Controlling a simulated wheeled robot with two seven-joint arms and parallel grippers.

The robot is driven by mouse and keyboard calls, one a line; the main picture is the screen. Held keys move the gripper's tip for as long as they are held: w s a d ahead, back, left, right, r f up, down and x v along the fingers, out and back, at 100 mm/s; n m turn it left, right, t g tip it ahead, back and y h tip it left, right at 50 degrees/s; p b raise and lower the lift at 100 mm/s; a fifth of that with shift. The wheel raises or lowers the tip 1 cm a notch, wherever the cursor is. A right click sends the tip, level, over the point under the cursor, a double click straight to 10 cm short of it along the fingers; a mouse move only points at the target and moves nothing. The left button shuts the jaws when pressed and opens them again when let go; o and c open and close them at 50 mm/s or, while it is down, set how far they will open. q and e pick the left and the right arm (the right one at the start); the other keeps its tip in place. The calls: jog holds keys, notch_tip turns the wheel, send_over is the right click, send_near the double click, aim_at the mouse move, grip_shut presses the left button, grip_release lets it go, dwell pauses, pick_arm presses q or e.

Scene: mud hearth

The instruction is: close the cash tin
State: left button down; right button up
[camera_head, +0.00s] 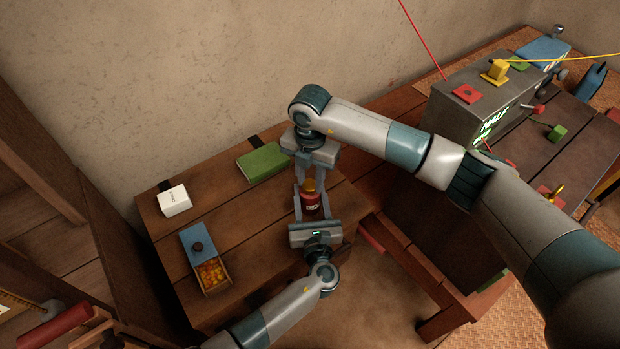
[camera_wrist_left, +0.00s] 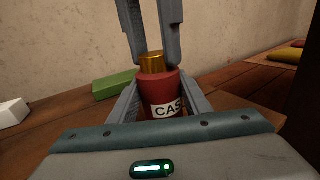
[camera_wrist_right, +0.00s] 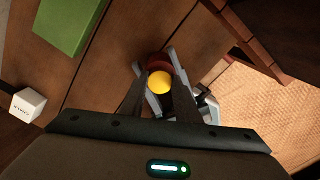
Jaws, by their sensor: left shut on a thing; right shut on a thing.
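The cash tin (camera_head: 311,204) is a red cylinder with a gold lid (camera_head: 310,186). It stands upright above the wooden table, and part of its label, "CAS", shows in the left wrist view (camera_wrist_left: 166,109). My left gripper (camera_head: 312,208) is shut on the tin's red body from the front. My right gripper (camera_head: 310,181) comes from above and is shut on the gold lid (camera_wrist_right: 159,82). The lid appears seated on the tin's top; whether a gap remains is hidden by the fingers.
A green book (camera_head: 263,162), a white box (camera_head: 174,200) and a blue box (camera_head: 198,243) with an open tray of orange pieces lie on the wooden table (camera_head: 250,225). A grey machine (camera_head: 465,110) with coloured connectors stands on the right. Bare tabletop surrounds the tin's left side.

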jog(key=m, duration=0.8)
jog(key=o, duration=1.1)
jog(key=shift+c, duration=0.2)
jog(key=shift+r, duration=0.1)
notch_tip(320, 180, up, 12)
pick_arm(q)
jog(key=c, duration=0.9)
grip_release()
jog(key=shift+s, duration=0.15)
